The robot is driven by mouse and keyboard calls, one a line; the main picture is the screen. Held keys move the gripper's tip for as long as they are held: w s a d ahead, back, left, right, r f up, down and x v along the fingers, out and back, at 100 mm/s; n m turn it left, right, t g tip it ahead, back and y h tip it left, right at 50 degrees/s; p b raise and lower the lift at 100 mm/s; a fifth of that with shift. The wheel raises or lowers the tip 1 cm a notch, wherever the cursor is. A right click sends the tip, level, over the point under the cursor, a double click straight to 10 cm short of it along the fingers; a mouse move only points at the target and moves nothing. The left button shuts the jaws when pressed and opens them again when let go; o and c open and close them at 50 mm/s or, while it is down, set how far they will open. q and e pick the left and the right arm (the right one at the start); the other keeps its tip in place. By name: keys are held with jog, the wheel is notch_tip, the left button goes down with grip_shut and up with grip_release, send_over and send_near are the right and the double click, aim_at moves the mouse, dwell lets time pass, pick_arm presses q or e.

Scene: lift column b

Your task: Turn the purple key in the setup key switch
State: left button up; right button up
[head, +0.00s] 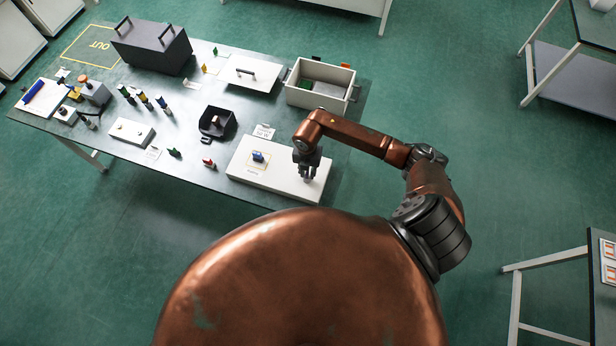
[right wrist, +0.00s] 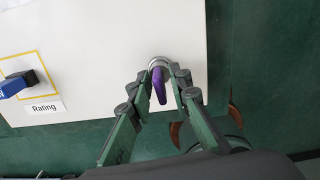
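The purple key (right wrist: 159,85) stands in the round metal key switch (right wrist: 158,63) near the right edge of the white panel (right wrist: 95,50) in the right wrist view. My right gripper (right wrist: 161,76) has a finger on each side of the key, with gaps showing; it looks open around it. In the head view my right gripper (head: 309,176) is over the right end of the white panel (head: 275,178) and hides the switch and key. My left gripper is in neither view.
A blue knob (head: 258,156) sits in a yellow outline labelled "Rating" on the panel. Small coloured items stand on the table's left. Green floor lies beyond the edge.

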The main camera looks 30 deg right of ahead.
jog(key=shift+o, duration=0.8)
jog(key=shift+r, duration=0.1)
notch_tip(320, 180, up, 6)
jog(key=p, duration=0.4)
jog(key=shift+p, duration=0.3)
jog(key=shift+a, duration=0.1)
